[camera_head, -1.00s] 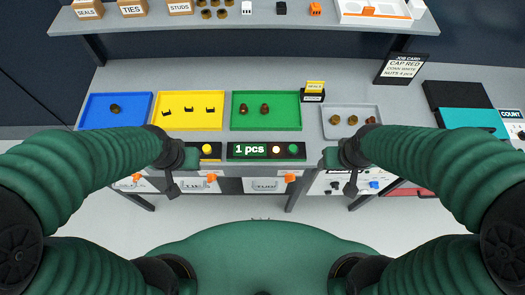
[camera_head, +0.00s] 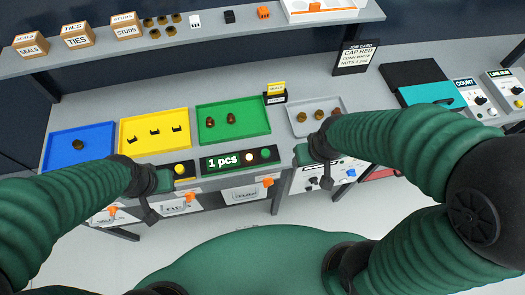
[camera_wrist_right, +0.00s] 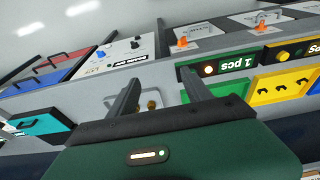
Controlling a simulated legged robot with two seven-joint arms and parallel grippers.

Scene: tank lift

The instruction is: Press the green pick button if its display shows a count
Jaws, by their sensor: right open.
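The green tray's panel (camera_head: 222,163) on the bench front shows "1 pcs". A pale lit lamp (camera_head: 249,157) and the green button (camera_head: 266,154) sit at its right end. In the right wrist view the display (camera_wrist_right: 236,63) appears upside down, with its lamp (camera_wrist_right: 208,70) beside a finger. The green button cannot be made out there. My right gripper (camera_head: 314,170) is just right of the panel, apart from the button; in its wrist view (camera_wrist_right: 162,90) the fingers are spread and empty. My left gripper (camera_head: 154,195) hangs left of the yellow button (camera_head: 180,169); its jaw gap is unclear.
Blue (camera_head: 60,160), yellow (camera_head: 133,150) and green (camera_head: 262,125) trays hold small parts. A grey tray (camera_head: 346,107) lies behind my right gripper. A job card (camera_head: 354,58) stands at the back. A teal tray (camera_head: 430,93) and a "COUNT" box (camera_head: 470,88) are at right.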

